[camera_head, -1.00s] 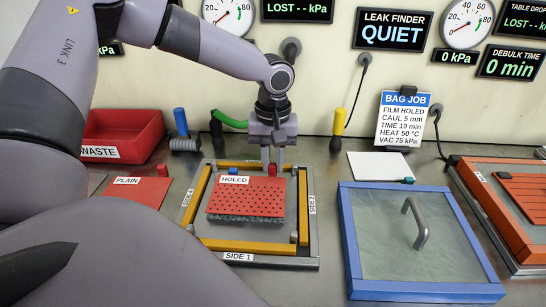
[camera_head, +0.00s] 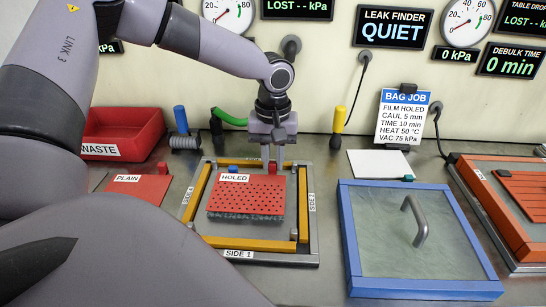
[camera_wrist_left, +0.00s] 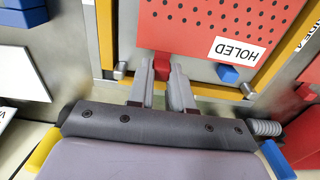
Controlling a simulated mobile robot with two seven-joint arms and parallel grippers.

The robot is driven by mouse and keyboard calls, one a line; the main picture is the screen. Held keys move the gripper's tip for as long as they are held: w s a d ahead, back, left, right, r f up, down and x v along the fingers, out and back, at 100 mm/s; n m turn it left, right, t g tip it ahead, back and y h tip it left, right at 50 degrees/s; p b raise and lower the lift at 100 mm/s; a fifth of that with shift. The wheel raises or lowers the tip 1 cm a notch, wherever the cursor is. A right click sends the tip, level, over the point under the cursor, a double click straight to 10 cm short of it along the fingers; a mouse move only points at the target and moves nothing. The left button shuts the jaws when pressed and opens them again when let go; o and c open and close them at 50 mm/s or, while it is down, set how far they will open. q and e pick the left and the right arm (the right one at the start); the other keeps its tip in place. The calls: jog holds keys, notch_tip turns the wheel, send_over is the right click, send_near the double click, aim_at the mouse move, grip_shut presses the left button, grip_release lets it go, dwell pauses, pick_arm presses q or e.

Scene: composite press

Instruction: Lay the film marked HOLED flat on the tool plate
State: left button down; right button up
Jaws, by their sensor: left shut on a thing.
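The red perforated film marked HOLED (camera_head: 247,194) lies spread over a grey textured slab (camera_head: 245,218) on the tool plate (camera_head: 225,234), inside the yellow strips. Whether the film touches the slab everywhere I cannot tell. My left gripper (camera_head: 272,162) is at the film's far edge, pointing down, shut on the film's red tab (camera_head: 272,168). The wrist view shows the red tab (camera_wrist_left: 162,64) between the fingertips (camera_wrist_left: 163,75) and the HOLED film (camera_wrist_left: 200,22) beyond. A blue tab (camera_head: 233,169) stands at the film's far left corner. My right gripper is not in view.
A film marked PLAIN (camera_head: 137,189) lies to the left, before the red WASTE bin (camera_head: 125,128). A blue-framed lid with a handle (camera_head: 415,235) is to the right. A white sheet (camera_head: 380,164) lies behind it. A BAG JOB card (camera_head: 402,117) stands at the back.

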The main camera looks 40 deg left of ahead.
pick_arm(q)
jog(key=shift+f, duration=0.15)
jog(key=shift+f, duration=0.3)
jog(key=shift+f+b, duration=0.2)
jog(key=shift+b, duration=0.15)
dwell(0.4)
jog(key=c, duration=0.9)
grip_release()
jog(key=shift+c, duration=0.2)
notch_tip(320, 180, up, 7)
jog(key=shift+r, duration=0.15)
jog(key=shift+d, duration=0.1)
